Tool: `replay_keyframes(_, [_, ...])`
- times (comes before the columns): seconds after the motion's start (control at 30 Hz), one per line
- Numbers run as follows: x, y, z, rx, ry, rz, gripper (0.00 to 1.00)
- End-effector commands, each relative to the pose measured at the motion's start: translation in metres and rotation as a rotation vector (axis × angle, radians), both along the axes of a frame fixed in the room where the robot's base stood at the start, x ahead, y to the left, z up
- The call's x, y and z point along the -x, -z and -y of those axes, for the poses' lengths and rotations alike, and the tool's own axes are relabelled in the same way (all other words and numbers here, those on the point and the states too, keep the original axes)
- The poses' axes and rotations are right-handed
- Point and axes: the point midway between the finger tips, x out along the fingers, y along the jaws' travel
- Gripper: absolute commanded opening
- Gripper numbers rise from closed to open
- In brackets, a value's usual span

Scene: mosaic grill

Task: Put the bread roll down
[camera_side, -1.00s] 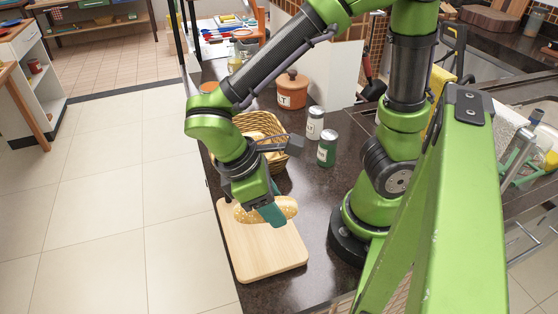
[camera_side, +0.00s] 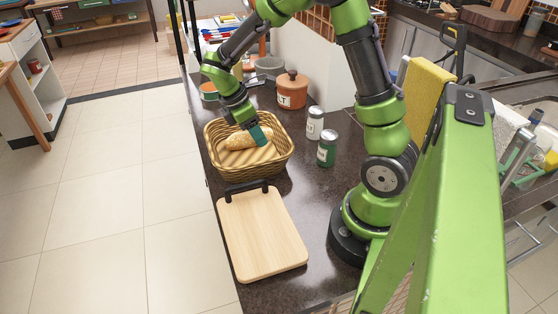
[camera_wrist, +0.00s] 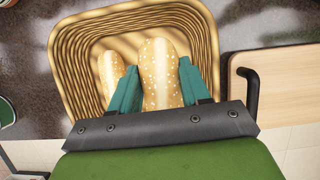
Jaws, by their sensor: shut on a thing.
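The seeded bread roll (camera_side: 245,139) is between the teal fingers of my gripper (camera_side: 260,136). In the wrist view the roll (camera_wrist: 160,72) lies lengthwise between the two fingers of the gripper (camera_wrist: 158,88), with the jaws shut on it. The wicker basket (camera_side: 250,173) is under the roll, which is within the outline of the basket's opening. I cannot tell whether the roll touches the basket's bottom. In the wrist view a second roll (camera_wrist: 109,72) lies in the basket (camera_wrist: 63,85), left of the held one and partly hidden by the left finger.
An empty wooden cutting board (camera_side: 262,235) with a dark handle lies in front of the basket. Two shakers, one white-labelled (camera_side: 315,123) and one green (camera_side: 327,149), stand to the right of the basket. An orange lidded pot (camera_side: 292,91) stands behind it.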

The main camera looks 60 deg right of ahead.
Motion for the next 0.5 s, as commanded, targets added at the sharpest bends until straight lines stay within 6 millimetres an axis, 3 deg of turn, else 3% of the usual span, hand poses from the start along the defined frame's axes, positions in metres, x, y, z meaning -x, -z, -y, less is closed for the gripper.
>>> replay_keyframes(0.1, [0.001,0.023,0.000,-0.001,0.001,-0.005,0.17])
replay_keyframes(0.5, [0.001,0.069,-0.001,-0.001,0.003,-0.002,0.17])
